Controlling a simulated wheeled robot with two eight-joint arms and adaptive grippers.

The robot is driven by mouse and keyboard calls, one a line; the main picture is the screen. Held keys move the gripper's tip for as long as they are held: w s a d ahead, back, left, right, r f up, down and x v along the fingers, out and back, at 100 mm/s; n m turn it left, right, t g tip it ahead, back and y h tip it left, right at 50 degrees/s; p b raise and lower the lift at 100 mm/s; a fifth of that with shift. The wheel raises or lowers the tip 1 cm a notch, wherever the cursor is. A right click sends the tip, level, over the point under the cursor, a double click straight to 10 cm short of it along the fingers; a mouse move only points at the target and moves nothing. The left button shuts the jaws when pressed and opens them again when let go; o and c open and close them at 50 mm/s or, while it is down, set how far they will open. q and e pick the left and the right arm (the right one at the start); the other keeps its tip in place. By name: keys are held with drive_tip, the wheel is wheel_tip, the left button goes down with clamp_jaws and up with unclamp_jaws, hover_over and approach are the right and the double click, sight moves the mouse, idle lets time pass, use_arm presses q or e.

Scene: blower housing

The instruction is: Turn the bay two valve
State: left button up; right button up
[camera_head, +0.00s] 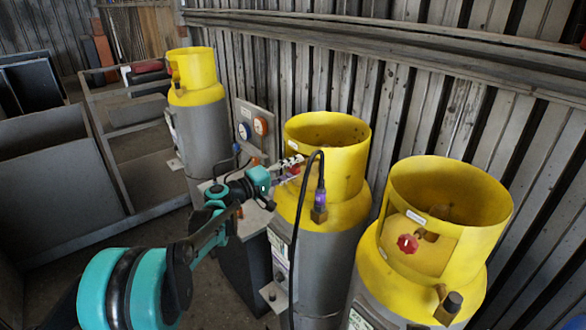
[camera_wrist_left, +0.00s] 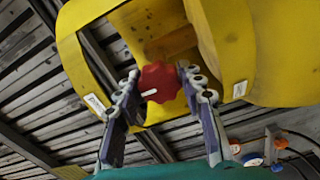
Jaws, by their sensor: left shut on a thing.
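A red valve knob (camera_wrist_left: 155,88) with a white mark sits in the collar opening of the middle yellow-topped cylinder (camera_head: 325,188). My left gripper (camera_head: 290,164) reaches into that opening. In the left wrist view its two fingers stand on either side of the knob, shut on it. In the head view the knob is mostly hidden behind the fingers. My right gripper is not in view.
A black hose (camera_head: 296,235) with a purple fitting (camera_head: 320,198) hangs close beside my gripper. Another cylinder (camera_head: 420,250) with its own red knob (camera_head: 408,243) stands at right, and one (camera_head: 197,110) at left. A gauge panel (camera_head: 254,128) stands behind. A corrugated wall closes the back.

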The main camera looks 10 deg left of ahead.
use_arm(q)
drive_tip(key=o, duration=1.2)
drive_tip(key=v, duration=1.2)
drive_tip(key=shift+d, duration=0.1)
